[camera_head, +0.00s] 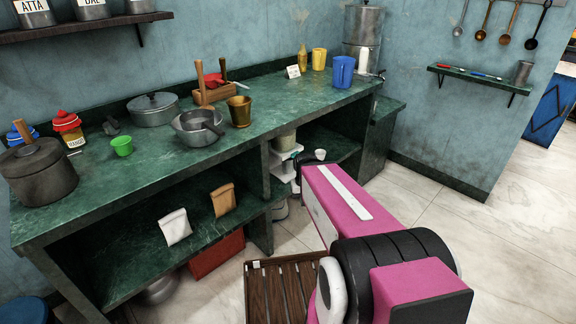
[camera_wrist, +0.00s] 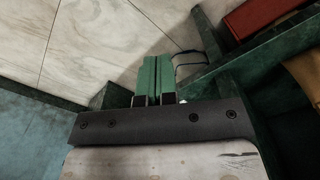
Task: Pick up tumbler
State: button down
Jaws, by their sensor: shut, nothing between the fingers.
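More than one vessel could be the tumbler, and I cannot tell which is meant. A brass tumbler-shaped cup (camera_head: 240,111) stands upright on the green counter (camera_head: 180,165), beside a grey pan. A grey metal cup (camera_head: 523,72) stands on the small wall shelf at the right. A small green cup (camera_head: 122,146) stands on the counter at the left. In the wrist view my gripper (camera_wrist: 157,76) is shut and empty, its green fingers together, pointing down past the shelving toward the floor. None of these cups shows between the fingers. In the head view my gripper is not clearly visible.
The grey pan (camera_head: 200,127), lidded pot (camera_head: 154,109) and dark pot (camera_head: 38,171) crowd the counter. A slatted wooden stool (camera_head: 283,290) stands below. Tiled floor is open at right.

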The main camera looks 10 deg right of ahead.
jog(key=c, duration=1)
grip_release()
jog(key=shift+w+a+f, duration=0.1)
jog(key=shift+w+f, duration=0.05)
jog(key=shift+w, duration=0.05)
jog(key=o, duration=0.9)
jog(key=shift+w+a+f+m+y, duration=0.65)
jog(key=shift+w+f+m+y, duration=0.15)
jog(key=shift+w+m+y, duration=0.15)
jog(key=w+a+f+m+y, duration=0.2)
jog(key=w+m+y, duration=0.1)
jog(key=m+t+y, duration=0.6)
jog(key=m+t, duration=0.9)
jog(key=m, duration=0.9)
send_near(292, 167)
jog(key=shift+h, duration=0.25)
jog(key=shift+x, duration=5.65)
